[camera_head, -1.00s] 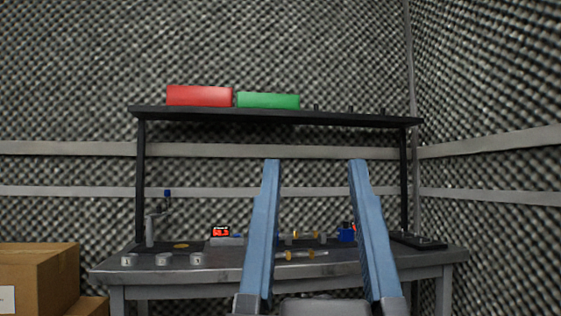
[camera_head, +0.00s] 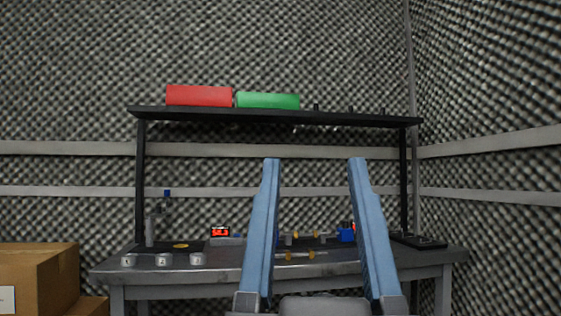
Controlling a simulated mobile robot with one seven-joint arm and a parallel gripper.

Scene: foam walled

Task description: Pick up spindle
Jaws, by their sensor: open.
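My gripper (camera_head: 314,160) is in the foreground, with its two long blue fingers spread wide and nothing between them. Beyond them is the grey workbench (camera_head: 228,271). A thin rod-like part with brass-coloured pieces (camera_head: 300,255), possibly the spindle, lies near the front of the bench and shows between the fingers. Behind it, small brass-topped parts (camera_head: 315,235) stand on a dark mat. They are too small to tell exactly. The fingers hide parts of the bench top on both sides, and the gripper is apart from everything on it.
A black shelf (camera_head: 280,116) spans the bench, bearing a red bin (camera_head: 199,96) and a green bin (camera_head: 268,101). A red-display device (camera_head: 221,232), a blue block (camera_head: 346,235) and several small grey numbered pieces (camera_head: 163,260) are on the bench. Cardboard boxes (camera_head: 45,275) stand at left.

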